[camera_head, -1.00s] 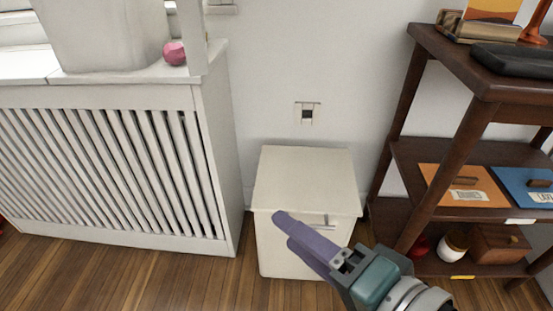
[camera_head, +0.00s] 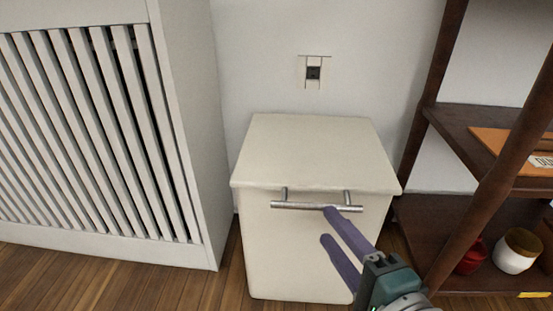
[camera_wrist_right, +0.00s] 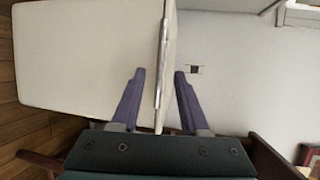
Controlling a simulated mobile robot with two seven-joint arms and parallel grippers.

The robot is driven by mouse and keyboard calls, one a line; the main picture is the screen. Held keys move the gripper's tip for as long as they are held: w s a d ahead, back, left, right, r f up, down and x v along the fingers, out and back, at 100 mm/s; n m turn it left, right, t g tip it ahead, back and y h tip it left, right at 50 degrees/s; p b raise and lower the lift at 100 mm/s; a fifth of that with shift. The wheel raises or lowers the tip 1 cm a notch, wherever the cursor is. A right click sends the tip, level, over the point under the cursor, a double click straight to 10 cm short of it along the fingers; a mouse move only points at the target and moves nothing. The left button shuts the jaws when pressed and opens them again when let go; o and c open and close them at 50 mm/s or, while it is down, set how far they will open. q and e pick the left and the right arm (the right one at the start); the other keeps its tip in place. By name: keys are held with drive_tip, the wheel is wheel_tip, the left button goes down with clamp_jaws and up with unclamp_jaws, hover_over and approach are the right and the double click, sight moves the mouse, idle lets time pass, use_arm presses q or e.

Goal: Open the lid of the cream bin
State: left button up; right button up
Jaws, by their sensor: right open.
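The cream bin (camera_head: 297,250) stands on the floor against the wall, with its flat lid (camera_head: 315,150) closed. A metal bar handle (camera_head: 300,206) runs across the front just under the lid's edge. My right gripper (camera_head: 327,224) is open in front of the bin, one finger overlapping the handle's right part and the other lower. In the right wrist view the handle (camera_wrist_right: 161,65) shows between the two spread purple fingers (camera_wrist_right: 157,74), with a gap to each side. Whether a finger touches it I cannot tell. My left gripper is not in view.
A white slatted radiator cover (camera_head: 185,120) stands close to the left of the bin. A dark wooden shelf (camera_head: 470,220) stands to the right, with a red pot (camera_head: 473,258) and a white jar (camera_head: 516,252) low down. A socket (camera_head: 313,72) is on the wall.

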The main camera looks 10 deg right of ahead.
sight(315, 209)
drive_tip(key=b+x, duration=0.2)
drive_tip(key=x, duration=0.5)
drive_tip(key=shift+b, duration=0.3)
drive_tip(key=shift+w, duration=0.1)
drive_tip(key=shift+c, duration=0.2)
clamp_jaws()
idle(0.7)
